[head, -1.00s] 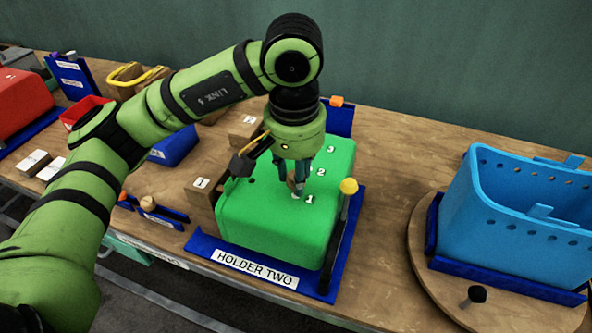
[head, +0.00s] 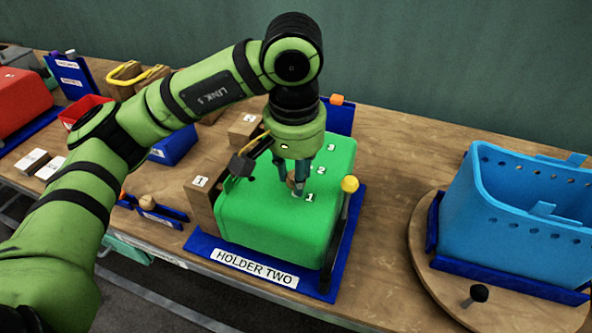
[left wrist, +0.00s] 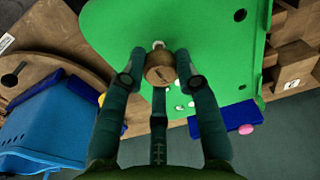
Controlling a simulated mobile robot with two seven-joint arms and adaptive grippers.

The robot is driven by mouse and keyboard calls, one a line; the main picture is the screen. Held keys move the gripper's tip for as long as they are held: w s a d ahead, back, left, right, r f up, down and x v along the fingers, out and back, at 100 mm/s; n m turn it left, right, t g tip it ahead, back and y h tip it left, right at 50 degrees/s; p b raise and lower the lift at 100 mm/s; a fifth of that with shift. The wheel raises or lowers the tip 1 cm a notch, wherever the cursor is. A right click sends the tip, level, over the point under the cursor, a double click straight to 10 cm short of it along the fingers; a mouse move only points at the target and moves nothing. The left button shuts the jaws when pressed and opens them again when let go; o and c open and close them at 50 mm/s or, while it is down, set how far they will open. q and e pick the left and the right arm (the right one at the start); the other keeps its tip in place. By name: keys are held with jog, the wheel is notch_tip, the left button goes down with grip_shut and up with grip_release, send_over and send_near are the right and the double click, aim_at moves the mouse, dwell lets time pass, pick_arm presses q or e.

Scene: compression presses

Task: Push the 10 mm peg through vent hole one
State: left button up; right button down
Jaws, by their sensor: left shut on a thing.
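The green press body (head: 265,220) sits in blue holder two, with labels 1, 2 and 3 along its top. My left gripper (head: 296,186) is over the body beside label 1 (head: 309,197), shut on the peg. The peg's round wooden knob (left wrist: 160,68) is between the fingertips (left wrist: 160,78) in the left wrist view. A small pale piece shows just past the knob; I cannot tell whether it is the shaft. Vent hole one is hidden by the gripper and peg, so I cannot tell how deep the peg is. My right gripper is not in view.
A black lever with a yellow knob (head: 349,185) stands at the body's right side. A wooden block (head: 201,200) labelled 1 is at its left. A blue basket (head: 520,225) stands on a round board at right. Bare table lies between.

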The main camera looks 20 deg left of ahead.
pick_arm(q)
jog(key=shift+f+b, duration=0.25)
jog(key=shift+b, duration=0.25)
dwell(0.8)
jog(key=shift+r, duration=0.1)
jog(key=shift+r+p, duration=2)
jog(key=shift+r, duration=0.95)
